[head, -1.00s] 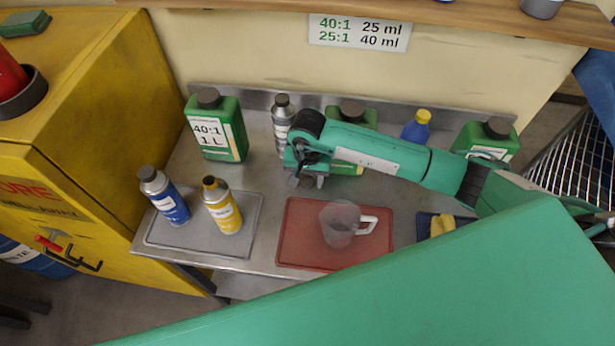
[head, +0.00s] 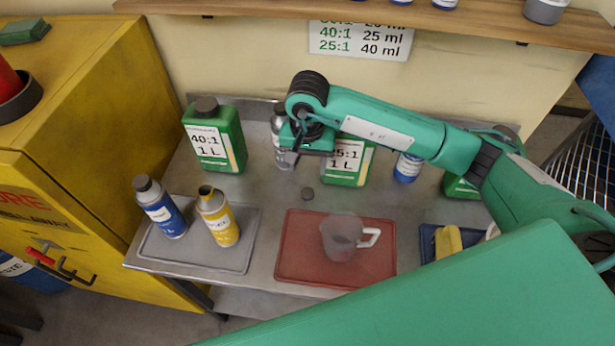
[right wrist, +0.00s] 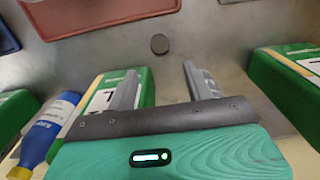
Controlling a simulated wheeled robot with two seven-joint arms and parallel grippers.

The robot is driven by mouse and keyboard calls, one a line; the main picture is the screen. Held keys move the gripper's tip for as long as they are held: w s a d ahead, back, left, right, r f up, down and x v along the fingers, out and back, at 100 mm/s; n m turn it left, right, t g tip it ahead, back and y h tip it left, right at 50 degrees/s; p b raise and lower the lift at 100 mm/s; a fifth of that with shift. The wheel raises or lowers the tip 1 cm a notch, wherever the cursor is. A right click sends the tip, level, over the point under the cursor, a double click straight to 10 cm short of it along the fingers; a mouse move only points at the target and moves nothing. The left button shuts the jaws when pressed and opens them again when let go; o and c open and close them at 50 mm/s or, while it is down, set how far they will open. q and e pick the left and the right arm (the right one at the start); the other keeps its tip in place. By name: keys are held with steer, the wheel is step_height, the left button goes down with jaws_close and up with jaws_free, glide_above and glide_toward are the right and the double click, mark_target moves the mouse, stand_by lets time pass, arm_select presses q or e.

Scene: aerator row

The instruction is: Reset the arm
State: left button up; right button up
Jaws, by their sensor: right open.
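My right gripper (head: 306,150) hangs over the back of the steel bench, in front of the green jugs, with its arm reaching in from the right. In the right wrist view its two grey fingers (right wrist: 160,85) are spread with nothing between them. A small dark round cap (head: 307,193) lies on the bare steel in front of the gripper, and also shows beyond the fingers in the right wrist view (right wrist: 159,44). My left gripper is not in view.
A yellow bottle (head: 219,220) and a blue bottle (head: 161,211) stand on a grey tray (head: 152,250). A clear jug (head: 341,240) stands on a red mat (head: 295,265). Green jugs (head: 215,138) line the back. A wooden shelf (head: 440,22) runs above.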

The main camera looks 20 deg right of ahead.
steer(key=shift+r, duration=0.7)
steer(key=shift+r, duration=0.1)
